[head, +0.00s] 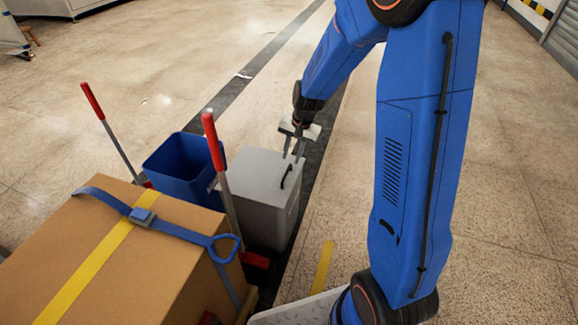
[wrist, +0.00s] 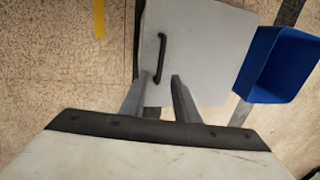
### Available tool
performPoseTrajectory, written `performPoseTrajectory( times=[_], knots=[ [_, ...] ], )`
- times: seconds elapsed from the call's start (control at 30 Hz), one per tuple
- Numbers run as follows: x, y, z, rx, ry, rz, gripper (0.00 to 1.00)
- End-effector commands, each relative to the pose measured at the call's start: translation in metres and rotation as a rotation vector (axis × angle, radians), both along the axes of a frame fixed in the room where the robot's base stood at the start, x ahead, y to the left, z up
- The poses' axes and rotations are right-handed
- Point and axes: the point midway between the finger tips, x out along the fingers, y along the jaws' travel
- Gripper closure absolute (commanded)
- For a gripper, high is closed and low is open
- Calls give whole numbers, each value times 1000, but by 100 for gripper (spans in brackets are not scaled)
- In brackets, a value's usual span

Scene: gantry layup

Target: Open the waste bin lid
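The waste bin (head: 262,212) is a grey box with a flat, closed lid (head: 257,169). A black bar handle (head: 290,177) stands on the lid near its right edge. In the wrist view the lid (wrist: 205,50) fills the upper middle, with the handle (wrist: 161,58) towards its left side. My gripper (head: 293,157) is above the lid close to the handle.
An open blue bin (head: 185,168) stands left of the grey bin, also in the wrist view (wrist: 280,65). A large strapped cardboard box (head: 130,260) and red-handled tools (head: 212,140) stand at the front left. Floor beyond is clear.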

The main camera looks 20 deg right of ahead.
Motion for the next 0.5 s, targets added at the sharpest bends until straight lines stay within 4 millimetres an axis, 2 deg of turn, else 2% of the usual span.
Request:
performPoseTrajectory(
  times=[0.03, 0.2, 0.5],
  knots=[
    [0, 2, -10, -1, 4, 1, 72],
    [3, 6, -36, 0, 3, -1, 72],
    [7, 10, -60, 0, 1, 1, 72]
  ],
)
